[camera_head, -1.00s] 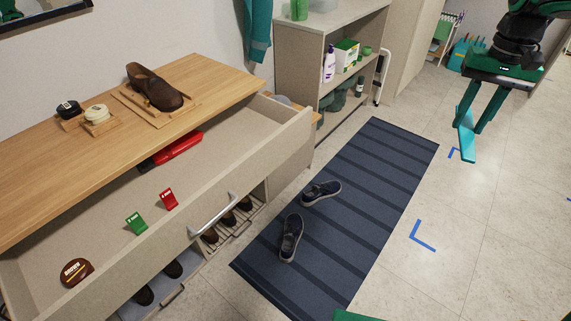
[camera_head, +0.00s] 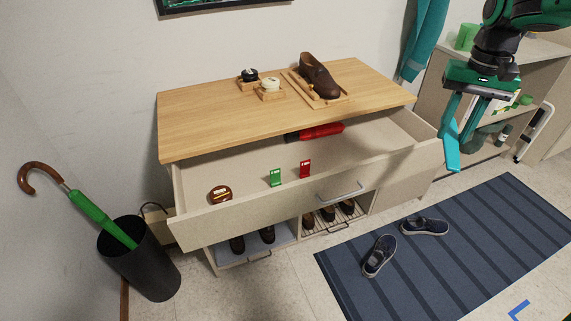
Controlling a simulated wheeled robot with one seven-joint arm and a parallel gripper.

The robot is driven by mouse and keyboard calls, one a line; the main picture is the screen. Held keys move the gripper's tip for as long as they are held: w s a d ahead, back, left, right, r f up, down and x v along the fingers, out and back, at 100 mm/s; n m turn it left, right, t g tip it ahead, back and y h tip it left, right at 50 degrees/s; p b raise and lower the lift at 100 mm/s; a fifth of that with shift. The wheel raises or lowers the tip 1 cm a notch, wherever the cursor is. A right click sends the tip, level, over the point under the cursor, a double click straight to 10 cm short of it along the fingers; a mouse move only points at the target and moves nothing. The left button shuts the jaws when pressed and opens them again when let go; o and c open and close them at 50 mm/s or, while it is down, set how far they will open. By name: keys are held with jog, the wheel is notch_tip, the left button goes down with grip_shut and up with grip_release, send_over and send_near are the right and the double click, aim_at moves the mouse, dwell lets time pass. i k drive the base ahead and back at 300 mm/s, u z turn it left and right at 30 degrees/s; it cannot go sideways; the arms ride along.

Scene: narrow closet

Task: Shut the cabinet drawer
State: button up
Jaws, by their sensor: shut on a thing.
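The cabinet drawer (camera_head: 290,193) is pulled well out from under the wooden top (camera_head: 250,110). A metal bar handle (camera_head: 340,191) is on the right part of its front. Inside lie a round brown tin (camera_head: 220,194), a green tag (camera_head: 275,177), a red tag (camera_head: 305,169) and a red item (camera_head: 322,130) near the back.
Two dark shoes (camera_head: 380,255) lie on a striped blue mat (camera_head: 450,250) in front of the cabinet. A black umbrella bin (camera_head: 140,265) stands at the left. Shoes sit in compartments below the drawer. A shelf unit (camera_head: 430,90) stands at the right.

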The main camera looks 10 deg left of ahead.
aim_at(377, 151)
jog(key=u, duration=0.5)
jog(key=i, duration=1)
jog(key=z, duration=0.1)
